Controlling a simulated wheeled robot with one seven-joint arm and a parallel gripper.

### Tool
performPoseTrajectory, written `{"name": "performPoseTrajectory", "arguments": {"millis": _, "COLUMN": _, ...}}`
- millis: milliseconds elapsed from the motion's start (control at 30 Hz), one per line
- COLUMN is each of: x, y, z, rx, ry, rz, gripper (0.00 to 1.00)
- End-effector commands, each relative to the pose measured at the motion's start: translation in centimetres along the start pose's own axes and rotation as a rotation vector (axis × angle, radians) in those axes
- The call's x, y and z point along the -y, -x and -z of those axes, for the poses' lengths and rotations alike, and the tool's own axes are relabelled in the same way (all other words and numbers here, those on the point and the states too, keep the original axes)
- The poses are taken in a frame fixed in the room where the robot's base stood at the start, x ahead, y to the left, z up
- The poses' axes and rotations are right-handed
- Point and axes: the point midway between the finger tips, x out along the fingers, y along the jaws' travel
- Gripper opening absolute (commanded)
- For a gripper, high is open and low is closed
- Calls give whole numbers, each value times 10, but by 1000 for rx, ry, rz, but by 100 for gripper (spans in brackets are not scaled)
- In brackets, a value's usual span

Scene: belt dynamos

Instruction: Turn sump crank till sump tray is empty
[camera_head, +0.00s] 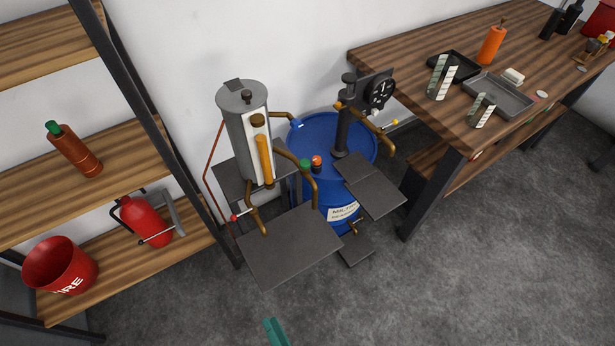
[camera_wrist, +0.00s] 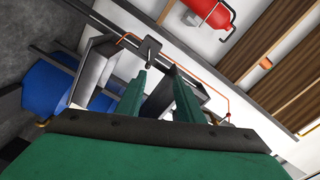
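My gripper shows as a teal tip (camera_head: 275,332) at the bottom edge of the head view. In the wrist view its two teal fingers (camera_wrist: 157,74) are apart, with nothing seen between them. I cannot tell for sure which part is the sump crank or the sump tray. A grey cylinder tank (camera_head: 236,125) with a brass sight tube stands left of a blue drum (camera_head: 326,134), which carries a black pump (camera_head: 343,125) with a round dial. Flat dark plates (camera_head: 290,245) sit in front of both. A small dark bent part (camera_wrist: 149,47) lies beyond my fingertips in the wrist view.
A shelf at left holds a red bucket (camera_head: 62,266), a fire extinguisher (camera_head: 145,222) and a brown bottle (camera_head: 75,150). A wooden bench (camera_head: 420,53) at right bears dark trays (camera_head: 515,101) and an orange bottle (camera_head: 491,46). The grey floor in front is clear.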

Motion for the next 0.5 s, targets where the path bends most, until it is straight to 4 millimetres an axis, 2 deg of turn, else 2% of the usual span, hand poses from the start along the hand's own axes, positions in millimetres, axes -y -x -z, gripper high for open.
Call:
{"name": "performPoseTrajectory", "arguments": {"millis": 267, "x": 14, "y": 21, "z": 24, "rx": -37, "ry": 126, "rz": -50, "gripper": 34}}
{"name": "performPoseTrajectory", "arguments": {"millis": 367, "x": 25, "y": 31, "z": 37, "rx": -53, "ry": 190, "rz": -76, "gripper": 34}}
{"name": "performPoseTrajectory", "arguments": {"millis": 500, "x": 50, "y": 51, "z": 61, "rx": -83, "ry": 315, "rz": -135, "gripper": 34}}
